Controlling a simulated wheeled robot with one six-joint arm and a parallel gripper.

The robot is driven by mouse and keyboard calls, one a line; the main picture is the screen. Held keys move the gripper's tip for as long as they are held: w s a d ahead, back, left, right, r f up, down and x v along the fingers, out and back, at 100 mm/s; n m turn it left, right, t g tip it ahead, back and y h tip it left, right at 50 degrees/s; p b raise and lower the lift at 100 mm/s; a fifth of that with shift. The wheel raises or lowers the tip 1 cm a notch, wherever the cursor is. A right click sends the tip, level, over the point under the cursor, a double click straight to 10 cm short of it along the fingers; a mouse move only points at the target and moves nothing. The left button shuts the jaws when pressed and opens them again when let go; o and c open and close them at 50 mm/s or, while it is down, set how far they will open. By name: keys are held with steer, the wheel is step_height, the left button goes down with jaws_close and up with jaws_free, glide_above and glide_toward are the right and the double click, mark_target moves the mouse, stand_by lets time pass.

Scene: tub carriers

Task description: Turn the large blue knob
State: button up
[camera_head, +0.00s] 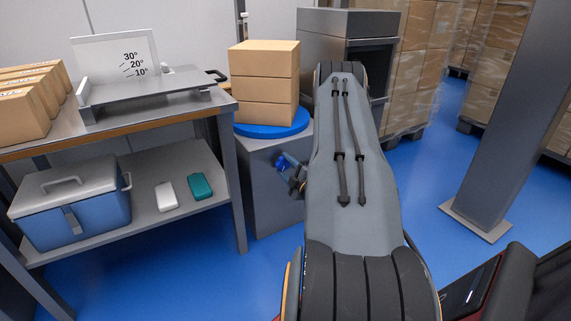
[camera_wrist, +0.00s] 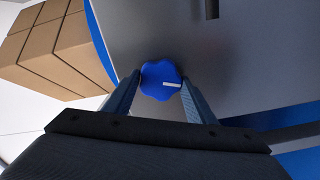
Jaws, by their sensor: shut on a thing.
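The large blue knob (camera_wrist: 159,80) is on the front face of a grey pedestal (camera_head: 262,185). It has a scalloped edge and a white pointer line, which points to the right in the wrist view. My gripper (camera_wrist: 160,84) is shut on the knob, with one finger on each side of it. In the head view the knob (camera_head: 281,161) shows only in part beside my gripper (camera_head: 290,167), and my arm covers the right part of the pedestal.
A blue round plate (camera_head: 272,127) on the pedestal bears stacked cardboard boxes (camera_head: 264,83). A workbench (camera_head: 160,113) stands to the left, with a blue cooler (camera_head: 72,207) on its lower shelf. A grey pillar (camera_head: 512,110) stands to the right. Blue floor between is clear.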

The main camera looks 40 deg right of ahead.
steer(key=shift+f+n+p, duration=0.1)
steer(key=shift+n+p, duration=0.8)
steer(key=shift+n, duration=0.9)
steer(key=o, duration=1)
steer(key=shift+o, duration=0.2)
steer(key=shift+s, duration=0.15)
steer(key=p+v, duration=0.2)
steer(key=v, duration=0.5)
steer(key=shift+s, duration=0.3)
steer(key=shift+a, duration=0.1)
